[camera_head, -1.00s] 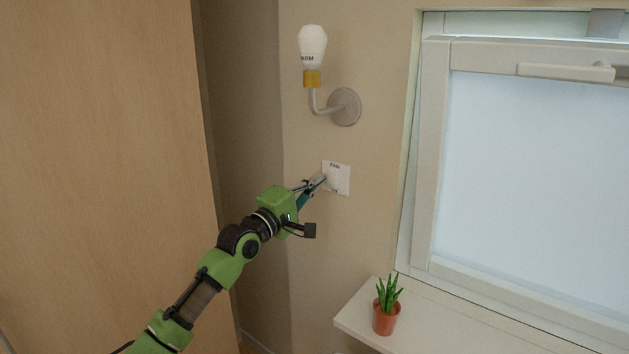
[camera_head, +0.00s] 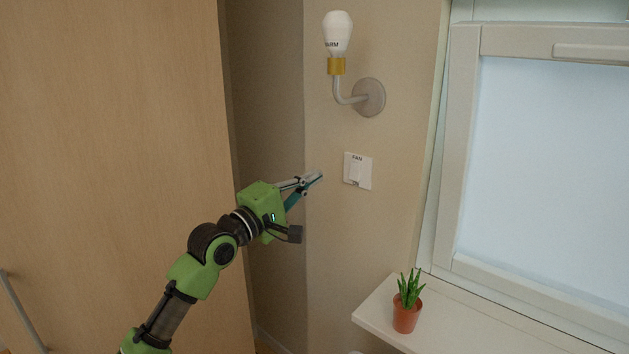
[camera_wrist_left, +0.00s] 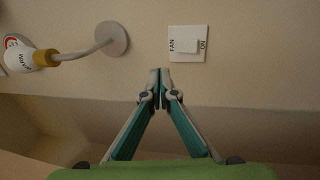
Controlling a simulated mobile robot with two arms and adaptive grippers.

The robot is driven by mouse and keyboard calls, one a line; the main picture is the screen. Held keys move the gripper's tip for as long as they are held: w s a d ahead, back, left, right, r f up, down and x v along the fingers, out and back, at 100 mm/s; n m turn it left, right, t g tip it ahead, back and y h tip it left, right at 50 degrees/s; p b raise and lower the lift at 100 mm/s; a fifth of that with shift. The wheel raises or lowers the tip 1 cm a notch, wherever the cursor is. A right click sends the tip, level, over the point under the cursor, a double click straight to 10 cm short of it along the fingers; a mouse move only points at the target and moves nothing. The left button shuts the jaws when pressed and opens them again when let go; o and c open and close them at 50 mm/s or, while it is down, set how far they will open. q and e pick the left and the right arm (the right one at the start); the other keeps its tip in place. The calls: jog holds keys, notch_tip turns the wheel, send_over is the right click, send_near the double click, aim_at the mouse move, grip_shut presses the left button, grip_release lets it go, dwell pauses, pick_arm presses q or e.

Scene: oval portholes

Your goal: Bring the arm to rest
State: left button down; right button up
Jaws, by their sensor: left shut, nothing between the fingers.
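My left gripper (camera_head: 318,176) is shut and empty in the head view. Its fingertips stand to the left of the white wall switch (camera_head: 357,171), apart from it. In the left wrist view the gripper's fingertips (camera_wrist_left: 161,72) meet, with nothing between them. The switch (camera_wrist_left: 187,44) is labelled FAN, with ON at one end, and lies just beyond the tips in that view. My right gripper is in neither view.
A wall lamp with a white bulb (camera_head: 337,35) is above the switch. A potted plant (camera_head: 407,303) stands on a white shelf (camera_head: 378,305) below the window (camera_head: 540,150). A wooden panel (camera_head: 110,150) with a handle fills the left side.

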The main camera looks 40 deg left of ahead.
pick_arm(q)
jog(key=shift+s+r, duration=0.1)
dwell(0.3)
